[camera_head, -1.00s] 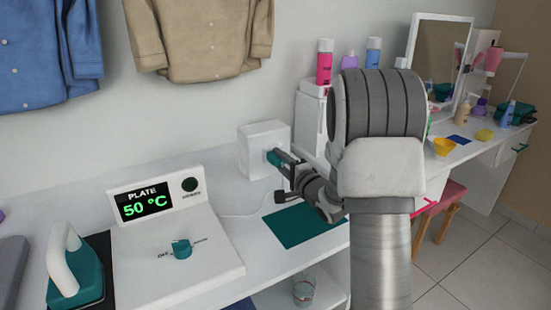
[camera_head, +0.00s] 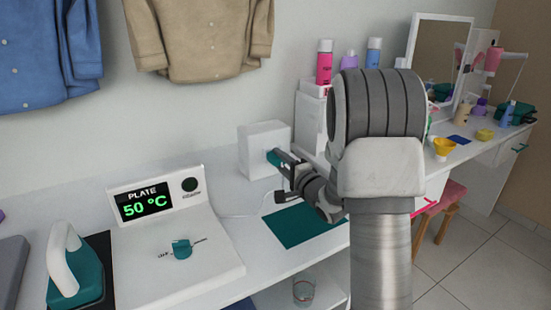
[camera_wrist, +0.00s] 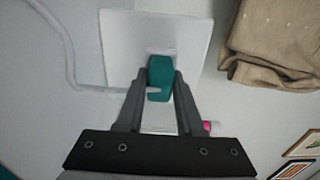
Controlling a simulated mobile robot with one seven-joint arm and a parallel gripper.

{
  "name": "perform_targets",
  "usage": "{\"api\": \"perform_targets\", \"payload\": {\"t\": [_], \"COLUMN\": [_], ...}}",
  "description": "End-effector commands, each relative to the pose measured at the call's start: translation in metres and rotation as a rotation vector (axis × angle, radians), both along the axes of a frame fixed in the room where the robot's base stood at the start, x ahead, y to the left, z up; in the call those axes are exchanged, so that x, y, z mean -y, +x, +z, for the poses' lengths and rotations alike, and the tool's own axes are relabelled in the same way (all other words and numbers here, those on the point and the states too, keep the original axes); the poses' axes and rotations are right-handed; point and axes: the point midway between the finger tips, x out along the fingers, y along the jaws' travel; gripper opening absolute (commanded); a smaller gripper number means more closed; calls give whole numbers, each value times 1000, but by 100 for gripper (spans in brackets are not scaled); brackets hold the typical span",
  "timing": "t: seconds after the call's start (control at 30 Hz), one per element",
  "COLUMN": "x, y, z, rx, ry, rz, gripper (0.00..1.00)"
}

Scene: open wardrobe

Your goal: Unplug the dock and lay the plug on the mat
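The teal plug (camera_head: 273,158) sits at the front of a white socket box (camera_head: 257,146) on the shelf by the wall. In the wrist view, the plug (camera_wrist: 160,78) stands between the two fingers of my gripper (camera_wrist: 161,88), which appear to press on its sides. My gripper (camera_head: 287,161) reaches the plug from the right in the head view. The plug's inner end is hidden at the box. The teal mat (camera_head: 295,226) lies bare on the shelf in front of the box, partly behind my arm. The white dock (camera_head: 170,235) shows "PLATE 50 °C".
A teal iron (camera_head: 75,270) stands on a black pad left of the dock. A pale cable (camera_wrist: 65,50) runs near the box. A glass (camera_head: 304,291) stands on the lower shelf. Bottles (camera_head: 325,62) stand right of the box. Shirts (camera_head: 200,35) hang above.

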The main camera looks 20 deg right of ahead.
Motion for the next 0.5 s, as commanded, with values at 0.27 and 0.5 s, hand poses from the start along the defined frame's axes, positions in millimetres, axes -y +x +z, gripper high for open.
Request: {"api": "perform_targets", "payload": {"t": [0.27, 0.5], "x": [0, 0], "y": [0, 0], "z": [0, 0], "rx": [0, 0], "ry": [0, 0], "rz": [0, 0], "gripper": [0, 0]}}
